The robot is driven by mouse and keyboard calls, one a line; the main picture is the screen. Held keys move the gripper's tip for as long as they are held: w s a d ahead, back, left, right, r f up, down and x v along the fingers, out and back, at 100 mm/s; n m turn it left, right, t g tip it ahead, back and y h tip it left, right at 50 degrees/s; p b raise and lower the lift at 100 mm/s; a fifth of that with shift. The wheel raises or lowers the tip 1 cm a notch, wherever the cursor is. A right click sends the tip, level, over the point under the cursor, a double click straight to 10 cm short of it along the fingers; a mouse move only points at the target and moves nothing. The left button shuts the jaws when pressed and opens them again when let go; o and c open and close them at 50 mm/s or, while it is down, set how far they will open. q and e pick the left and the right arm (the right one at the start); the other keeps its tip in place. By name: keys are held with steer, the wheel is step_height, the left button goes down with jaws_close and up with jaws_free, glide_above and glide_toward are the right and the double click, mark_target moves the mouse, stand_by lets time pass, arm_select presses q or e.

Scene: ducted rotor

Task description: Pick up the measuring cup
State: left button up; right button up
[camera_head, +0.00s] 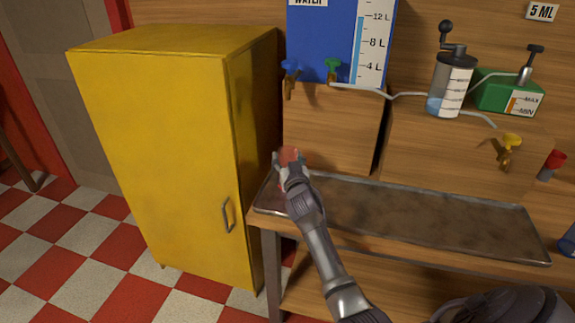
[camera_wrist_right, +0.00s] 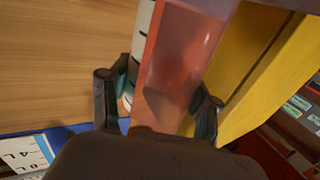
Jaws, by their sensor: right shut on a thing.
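The measuring cup is a reddish, see-through vessel (camera_head: 288,155) with a pale marked strip on one side. It also shows large in the wrist view (camera_wrist_right: 182,50), between the two fingers. My right gripper (camera_head: 289,172) is shut on it, one finger on each side. In the head view it is over the far left end of the metal tray, close to the yellow cabinet, and the gripper hides its lower part. I cannot tell whether the cup touches the tray. My left gripper is not in view.
The metal tray (camera_head: 420,215) is otherwise bare. The yellow cabinet (camera_head: 160,140) stands just left. Behind are a blue water tank (camera_head: 325,35) with blue and green taps, a clear cranked cylinder (camera_head: 450,85), a green box (camera_head: 497,93), a yellow tap (camera_head: 510,142) and thin tubing.

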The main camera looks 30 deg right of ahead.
mark_target(289, 151)
steer(key=shift+r, duration=0.15)
steer(key=r, duration=0.4)
steer(key=shift+s+d+r, duration=0.15)
steer(key=shift+d+r, duration=0.1)
steer(key=s+d+r+p, duration=0.5)
steer(key=s+d+r, duration=0.2)
steer(key=r, duration=0.4)
steer(key=shift+s+d+p, duration=0.15)
steer(key=shift+d+p, duration=0.2)
steer(key=shift+d, duration=0.35)
steer(key=shift+r, duration=0.1)
